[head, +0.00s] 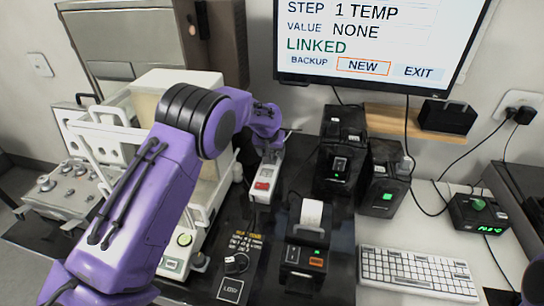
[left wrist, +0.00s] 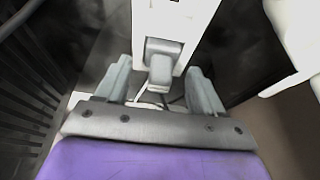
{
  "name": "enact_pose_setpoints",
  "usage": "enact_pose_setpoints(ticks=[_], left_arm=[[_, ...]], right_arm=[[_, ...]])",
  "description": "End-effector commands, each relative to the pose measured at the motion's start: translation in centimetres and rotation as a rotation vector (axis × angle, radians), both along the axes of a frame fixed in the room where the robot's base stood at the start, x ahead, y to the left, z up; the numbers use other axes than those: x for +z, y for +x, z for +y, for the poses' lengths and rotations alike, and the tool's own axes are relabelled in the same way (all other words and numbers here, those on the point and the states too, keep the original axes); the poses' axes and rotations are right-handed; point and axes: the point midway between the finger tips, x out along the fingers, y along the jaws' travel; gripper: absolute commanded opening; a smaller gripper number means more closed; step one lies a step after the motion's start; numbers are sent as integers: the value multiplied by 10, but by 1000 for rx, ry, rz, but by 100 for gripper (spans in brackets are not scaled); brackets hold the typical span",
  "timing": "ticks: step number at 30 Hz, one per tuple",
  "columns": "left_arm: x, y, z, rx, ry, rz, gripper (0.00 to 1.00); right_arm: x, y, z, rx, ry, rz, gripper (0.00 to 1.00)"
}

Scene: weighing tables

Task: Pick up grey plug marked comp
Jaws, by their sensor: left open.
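A small grey plug (left wrist: 160,72) sits at a grey socket (left wrist: 163,47) on the end of a white device (left wrist: 180,15) in the left wrist view. A thin cable shows below the plug. I cannot read a marking on it. My left gripper (left wrist: 159,82) is open, with one finger on each side of the plug and visible gaps between. In the head view, my left wrist is behind the white device with a red button (head: 264,184); the fingers and plug are hidden there. My right gripper is not in view.
A monitor (head: 375,40) hangs at the back. Black devices (head: 341,150) and a printer (head: 304,255) stand right of the white device. A keyboard (head: 420,274) lies at front right. A white-framed balance (head: 190,88) stands left, close to my left arm. Loose cables hang at right.

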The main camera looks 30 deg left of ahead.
Motion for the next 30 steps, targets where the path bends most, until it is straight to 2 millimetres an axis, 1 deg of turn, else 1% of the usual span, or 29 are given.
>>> enact_pose_setpoints(ticks=[2,7,8,9,11,12,13,23,26,29,30], left_arm=[[-4,2,0,-1,0,-1,68],[-5,2,0,-1,0,-2,68],[-5,2,0,-1,0,-2,62],[-5,2,0,-1,0,-1,49],[-4,2,0,-1,0,-1,29],[-4,2,0,-1,0,-1,16],[-4,2,0,-1,0,-1,7],[-2,2,-1,-2,0,-1,7],[7,3,-1,-2,0,-4,7],[25,3,0,-2,0,-6,7],[36,-3,-6,-3,0,-6,7]], right_arm=[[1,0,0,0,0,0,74],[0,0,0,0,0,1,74],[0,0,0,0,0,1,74],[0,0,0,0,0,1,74],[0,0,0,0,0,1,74],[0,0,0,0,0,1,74],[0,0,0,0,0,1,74],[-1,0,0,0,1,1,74],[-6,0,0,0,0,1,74],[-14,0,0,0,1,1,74],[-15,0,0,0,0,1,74]])
